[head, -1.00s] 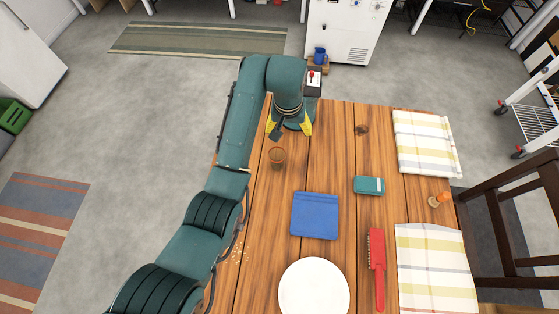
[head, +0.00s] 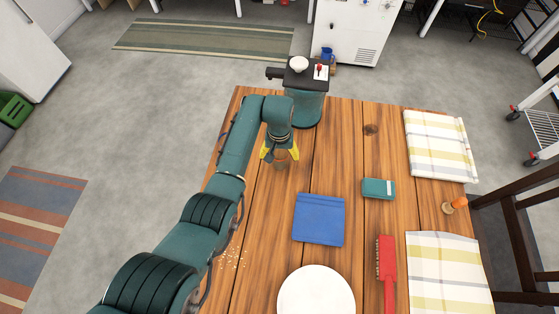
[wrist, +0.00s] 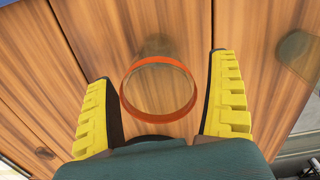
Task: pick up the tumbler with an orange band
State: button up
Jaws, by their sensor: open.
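The tumbler with an orange band (head: 281,162) stands on the wooden table near its far left part. In the wrist view the tumbler (wrist: 159,114) is see-through, with an orange ring around its open rim. My gripper (head: 280,151) is open above and around it, pointing down. The lower part of the tumbler is hard to make out through the glass.
Folded checked cloths (head: 440,145) lie right.

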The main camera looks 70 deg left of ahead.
jog(key=shift+d+f, duration=0.1)
jog(key=shift+f, duration=0.5)
jog(key=shift+c, duration=0.4)
jog(key=c, duration=1.2)
